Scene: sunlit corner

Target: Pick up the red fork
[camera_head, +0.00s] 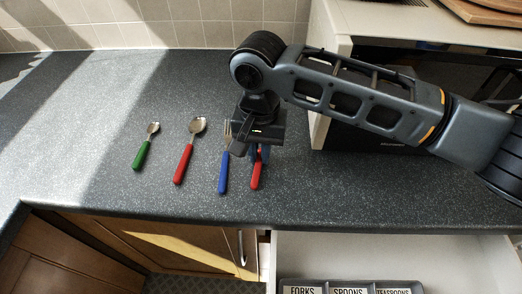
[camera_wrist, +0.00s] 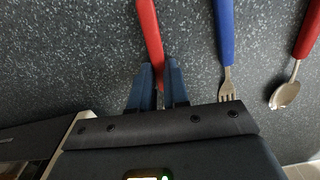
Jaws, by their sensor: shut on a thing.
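The red-handled utensil (camera_head: 257,174) lies on the speckled grey counter, its handle toward the front edge. Its head is hidden under my gripper (camera_head: 259,152), so I cannot see tines. In the wrist view its red handle (camera_wrist: 149,30) runs down between the blue fingers of my gripper (camera_wrist: 160,78), which is shut on it near the handle's neck. It appears still at counter level. A blue fork (camera_head: 223,172) lies just left of it in the head view; in the wrist view the blue fork (camera_wrist: 225,50) is on the right.
A red-handled spoon (camera_head: 188,152) and a small green-handled spoon (camera_head: 146,147) lie farther left. A microwave (camera_head: 376,138) stands right and behind. Below the counter edge, an open drawer (camera_head: 455,258) holds a grey tray labelled forks, spoons, teaspoons. The left counter is clear.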

